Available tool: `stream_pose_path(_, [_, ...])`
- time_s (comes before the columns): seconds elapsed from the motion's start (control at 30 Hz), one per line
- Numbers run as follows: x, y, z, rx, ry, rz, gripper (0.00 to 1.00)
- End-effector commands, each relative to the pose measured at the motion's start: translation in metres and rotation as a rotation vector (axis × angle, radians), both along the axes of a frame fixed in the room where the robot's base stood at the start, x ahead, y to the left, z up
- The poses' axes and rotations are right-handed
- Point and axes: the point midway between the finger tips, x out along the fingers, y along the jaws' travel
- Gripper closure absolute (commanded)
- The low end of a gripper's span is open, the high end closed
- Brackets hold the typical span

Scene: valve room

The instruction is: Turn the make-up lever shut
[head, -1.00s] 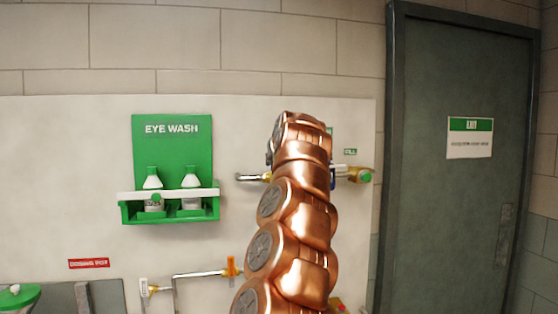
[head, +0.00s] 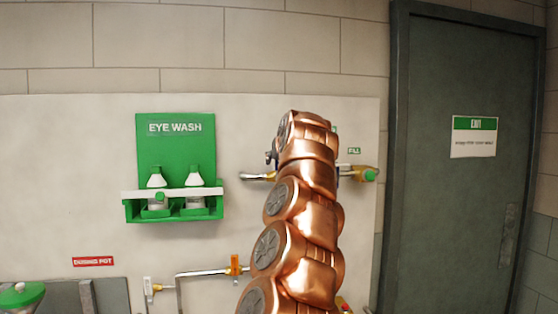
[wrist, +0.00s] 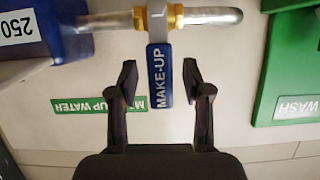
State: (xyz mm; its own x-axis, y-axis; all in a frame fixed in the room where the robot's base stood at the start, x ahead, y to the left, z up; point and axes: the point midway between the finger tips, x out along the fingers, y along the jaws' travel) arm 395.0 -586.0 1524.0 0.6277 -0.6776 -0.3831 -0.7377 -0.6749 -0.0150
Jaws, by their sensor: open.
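The make-up lever (wrist: 159,80) has a blue grip marked "MAKE-UP" and shows in the wrist view, where its picture is upside down. It hangs from a brass-fitted valve on a silver pipe (wrist: 208,16) and stands square to that pipe. My gripper (wrist: 160,78) is open, with one dark finger on each side of the blue grip. Gaps show between both fingers and the grip. How deep the fingers reach is hard to tell. In the head view my arm hides the lever and the gripper; pipe ends (head: 258,176) show on the left of the arm.
A green eye wash station (head: 175,165) hangs left of my arm; its edge also shows in the wrist view (wrist: 290,70). A green "make-up water" label (wrist: 85,105) is beside the lever. A lower pipe with an orange valve (head: 235,265) runs below. A closed door (head: 460,200) is at right.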

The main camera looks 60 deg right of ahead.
Motion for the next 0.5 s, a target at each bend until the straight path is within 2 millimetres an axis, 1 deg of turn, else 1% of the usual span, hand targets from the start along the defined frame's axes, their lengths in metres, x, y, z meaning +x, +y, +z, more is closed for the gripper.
stream_pose_path(0.23, [-0.005,0.005,0.004,0.0,-0.002,0.001,0.51])
stream_pose_path(0.5, [-0.02,0.022,0.013,-0.002,-0.002,0.001,0.51])
